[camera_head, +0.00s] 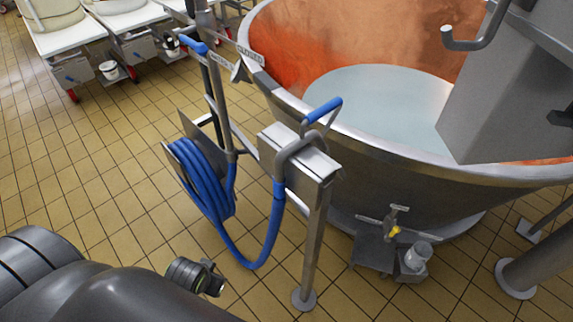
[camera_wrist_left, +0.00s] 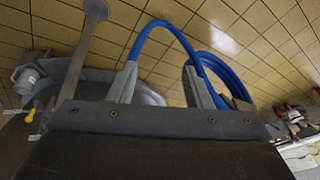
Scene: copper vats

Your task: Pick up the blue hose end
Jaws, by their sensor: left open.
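The blue hose (camera_head: 272,225) hangs in a loop from its coil (camera_head: 205,185) up to a steel holder box (camera_head: 300,158) on a post. Its end, a bent metal nozzle with a blue grip (camera_head: 322,110), rests upright at the box, beside the vat rim. My left gripper (camera_head: 208,280) is low at the bottom left, well apart from the hose end. In the left wrist view my left gripper (camera_wrist_left: 160,88) is open and empty. The blue hose (camera_wrist_left: 165,27) arcs beyond its fingers there; the hose end cannot be made out. My right gripper is not in view.
A large copper vat (camera_head: 375,165) with pale liquid fills the right. A second blue-handled tool (camera_head: 195,45) is on the stand behind the hose. A small valve stand (camera_head: 378,250) is beneath the vat. White carts (camera_head: 125,45) stand back left. Tiled floor at left is clear.

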